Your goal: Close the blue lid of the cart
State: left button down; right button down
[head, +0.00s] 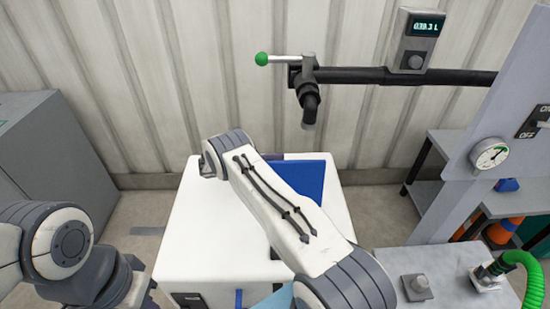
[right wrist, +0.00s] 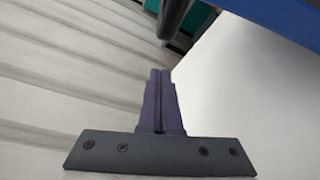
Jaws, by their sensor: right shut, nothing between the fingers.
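The white cart (head: 190,235) stands in the middle of the head view. Its blue lid (head: 312,178) shows at the back right of the cart's top, and my right arm covers much of it. I cannot tell the lid's angle for sure. In the right wrist view, a blue edge of the lid (right wrist: 285,18) crosses the top right, beside the cart's white surface (right wrist: 245,90). My right gripper (right wrist: 160,75) is shut and empty, with a visible gap to the blue edge; the arm hides it in the head view. My left gripper is out of view.
A black pipe (head: 350,76) with a green-knobbed valve (head: 262,59) and a down-turned spout (head: 310,108) runs along the wall behind the cart. A grey cabinet (head: 50,150) stands left. A grey bench (head: 440,262) with a green hose (head: 530,268) is close on the right.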

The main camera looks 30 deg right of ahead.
aim_at(275, 161)
jog(key=shift+s+a+r+p, duration=0.4)
jog(key=shift+s+a, duration=0.2)
jog(key=shift+s, duration=0.1)
jog(key=shift+s+a+r+p, duration=0.3)
jog(key=shift+s+a+r, duration=0.1)
jog(key=shift+s+a, duration=0.25)
jog(key=shift+d, duration=0.1)
jog(key=shift+s, duration=0.1)
